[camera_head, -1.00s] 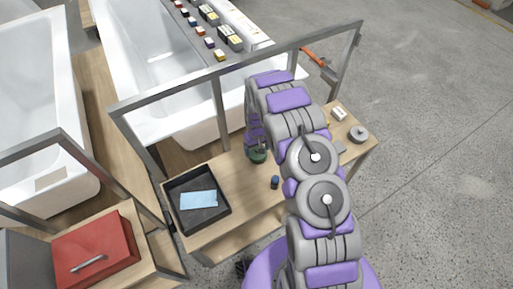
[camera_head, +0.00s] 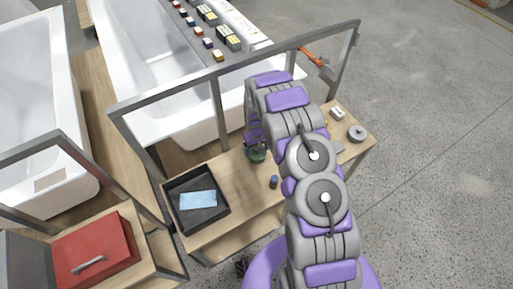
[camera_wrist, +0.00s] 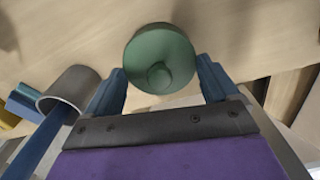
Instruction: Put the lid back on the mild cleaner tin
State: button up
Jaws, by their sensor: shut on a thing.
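A round green lid (camera_wrist: 160,58) with a small knob sits between the two blue fingers of my gripper (camera_wrist: 163,75) in the wrist view. The fingers are shut on it. In the head view, my gripper (camera_head: 256,146) is over the wooden bench, with the green piece (camera_head: 257,156) at its tip. I cannot tell whether a tin stands directly under the lid. My arm hides part of the bench.
A black tray (camera_head: 180,187) with a blue cloth (camera_head: 198,200) is on the bench's left. A small blue cylinder (camera_head: 274,182) stands near the bench middle. A grey knobbed disc (camera_head: 357,133) and a small white box (camera_head: 337,113) lie at right. A metal frame (camera_head: 220,70) runs behind.

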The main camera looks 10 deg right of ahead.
jog(key=o, duration=0.8)
jog(key=shift+r, duration=0.1)
jog(key=shift+r+p, duration=1.1)
jog(key=shift+r, duration=2.3)
jog(key=shift+c, duration=0.6)
grip_shut()
